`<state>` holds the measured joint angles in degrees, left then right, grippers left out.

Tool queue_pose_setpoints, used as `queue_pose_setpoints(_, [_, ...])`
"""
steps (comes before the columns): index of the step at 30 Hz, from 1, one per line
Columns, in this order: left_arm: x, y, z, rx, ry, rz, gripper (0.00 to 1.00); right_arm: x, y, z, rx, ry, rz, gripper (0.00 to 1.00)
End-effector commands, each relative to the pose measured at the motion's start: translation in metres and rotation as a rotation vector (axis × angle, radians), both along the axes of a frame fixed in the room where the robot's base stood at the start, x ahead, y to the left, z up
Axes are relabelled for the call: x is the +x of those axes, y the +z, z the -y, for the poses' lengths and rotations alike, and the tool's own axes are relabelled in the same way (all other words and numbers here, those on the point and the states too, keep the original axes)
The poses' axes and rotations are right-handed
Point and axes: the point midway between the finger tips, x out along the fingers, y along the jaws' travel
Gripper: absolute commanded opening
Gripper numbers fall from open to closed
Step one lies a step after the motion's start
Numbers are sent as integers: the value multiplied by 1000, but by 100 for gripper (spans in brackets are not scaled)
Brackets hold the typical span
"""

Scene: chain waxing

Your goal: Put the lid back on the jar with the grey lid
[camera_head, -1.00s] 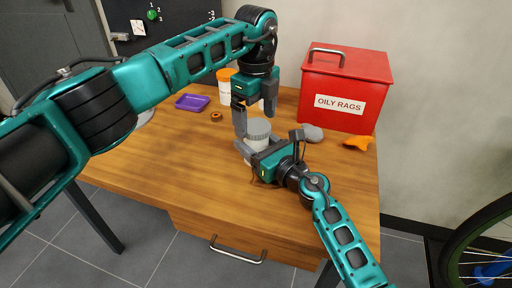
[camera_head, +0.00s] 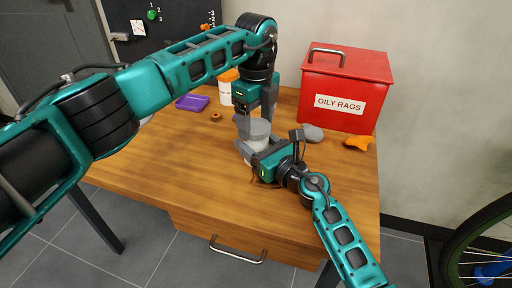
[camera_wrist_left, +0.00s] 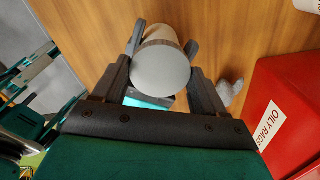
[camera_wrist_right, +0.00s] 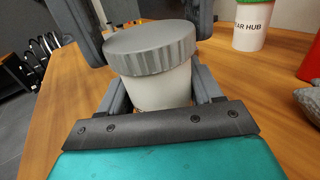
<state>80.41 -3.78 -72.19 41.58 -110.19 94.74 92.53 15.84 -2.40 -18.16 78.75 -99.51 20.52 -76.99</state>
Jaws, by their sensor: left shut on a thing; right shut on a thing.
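The white jar (camera_wrist_right: 160,88) stands on the wooden table with its ribbed grey lid (camera_wrist_right: 150,46) resting on its mouth. In the head view the lid (camera_head: 256,128) shows between the grippers. My left gripper (camera_wrist_left: 165,42) comes down from above with its fingers on opposite sides of the lid, shut on it. My right gripper (camera_head: 246,153) reaches in low from the right and is shut around the jar body, seen close in the right wrist view. The lid looks about level; the thread under it is hidden.
A red OILY RAGS box (camera_head: 345,85) stands at the back right, with a grey lump (camera_head: 312,133) and an orange object (camera_head: 358,143) before it. A purple tray (camera_head: 192,102), a brown ring (camera_head: 215,116) and an orange-lidded jar (camera_head: 226,90) lie behind left. The front table is clear.

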Motion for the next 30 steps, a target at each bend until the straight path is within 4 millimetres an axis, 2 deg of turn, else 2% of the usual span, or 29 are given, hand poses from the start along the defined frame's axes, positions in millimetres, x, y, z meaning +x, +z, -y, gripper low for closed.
queue_pose_setpoints(5, [0, 0, 0, 0, -21, 0, 35, 0, -1, 0, -1, 0, -1, 0])
queue_pose_setpoints(8, [0, 0, 0, 2, -115, 1, 35, 0, -1, 0, -1, 0, -1, 0])
queue_pose_setpoints(30, [0, 0, 0, 1, -1538, -1, 35, 0, -1, 0, -1, 0, -1, 0])
